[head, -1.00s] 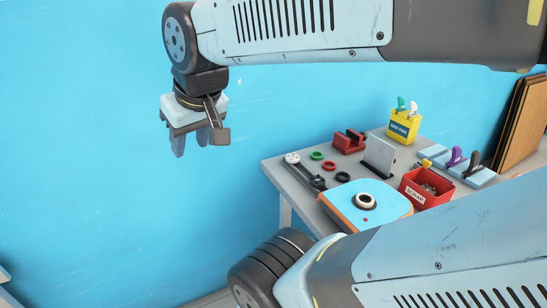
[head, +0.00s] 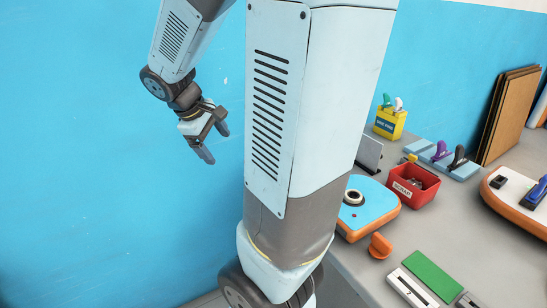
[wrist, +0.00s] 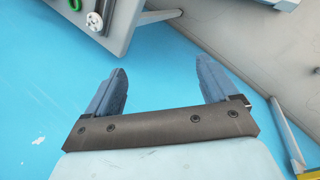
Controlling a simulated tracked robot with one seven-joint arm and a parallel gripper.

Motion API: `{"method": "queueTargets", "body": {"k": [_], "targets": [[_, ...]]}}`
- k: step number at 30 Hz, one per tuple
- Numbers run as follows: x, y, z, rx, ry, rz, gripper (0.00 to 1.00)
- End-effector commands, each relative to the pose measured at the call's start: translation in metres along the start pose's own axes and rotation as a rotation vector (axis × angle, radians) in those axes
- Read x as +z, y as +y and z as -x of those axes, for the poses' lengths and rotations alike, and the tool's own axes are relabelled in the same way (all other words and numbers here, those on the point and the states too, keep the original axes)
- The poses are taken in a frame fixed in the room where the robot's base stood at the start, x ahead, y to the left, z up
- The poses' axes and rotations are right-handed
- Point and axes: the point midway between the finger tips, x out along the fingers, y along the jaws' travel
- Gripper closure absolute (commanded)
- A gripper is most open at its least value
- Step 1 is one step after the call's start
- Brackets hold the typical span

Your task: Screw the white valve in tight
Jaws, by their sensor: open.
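A small blue board with an orange edge (head: 372,212) lies on the bench. A white round piece with small holes (wrist: 95,21) shows at the top of the wrist view, at the end of a dark tool on the bench; my arm hides that spot in the head view. My gripper (head: 213,142) is open and empty, out in front of the blue wall, left of the bench and apart from everything. Its spread fingers (wrist: 162,68) show in the wrist view.
On the grey bench (head: 445,225) stand a red scrap box (head: 413,186), a yellow fin box (head: 390,122), an orange piece (head: 380,245), a green block (head: 433,277) and a larger board (head: 520,205). Brown panels (head: 508,115) lean at the back. My arm blocks the bench's left end.

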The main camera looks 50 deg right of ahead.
Motion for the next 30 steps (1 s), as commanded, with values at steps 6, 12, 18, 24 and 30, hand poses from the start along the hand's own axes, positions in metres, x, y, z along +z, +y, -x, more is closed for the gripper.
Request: {"method": "queueTargets", "body": {"k": [6, 12, 18, 24, 30], "targets": [[-0.012, 0.03, -0.049, 0.072, -0.183, 0.182, 0.13], [-0.021, 0.057, -0.092, 0.131, -0.344, 0.359, 0.13], [-0.029, 0.081, -0.134, 0.181, -0.503, 0.551, 0.13], [-0.037, 0.101, -0.174, 0.22, -0.646, 0.739, 0.13], [-0.042, 0.113, -0.2, 0.243, -0.737, 0.868, 0.13]]}}
